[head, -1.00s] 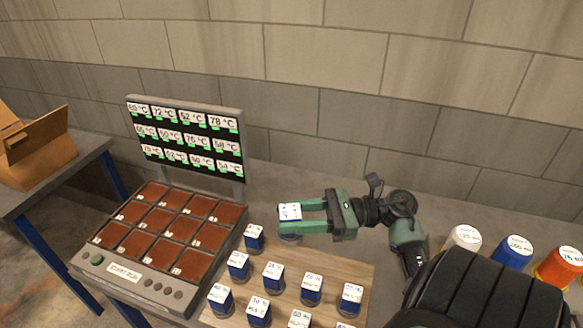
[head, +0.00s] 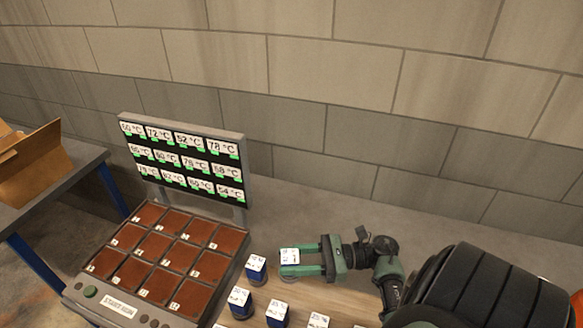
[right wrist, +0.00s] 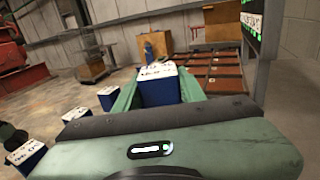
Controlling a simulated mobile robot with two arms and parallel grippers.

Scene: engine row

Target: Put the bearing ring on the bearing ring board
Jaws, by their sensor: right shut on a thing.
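My right gripper (head: 292,263) is shut on a small blue block with a white labelled top (head: 290,255). It holds it near the back edge of a wooden board (head: 297,291). In the right wrist view the held block (right wrist: 159,90) sits between the green fingers. I cannot make out a bearing ring or a bearing ring board by that name. Similar blue blocks with white tops, one of them here (head: 256,266), stand on the wooden board. My left gripper is not in view.
A grey device (head: 82,291) with several brown square plates stands at left, with a temperature screen (head: 184,158) behind it. A cardboard box (head: 32,160) sits on a table at far left. Bare grey tabletop (head: 300,205) lies behind my gripper.

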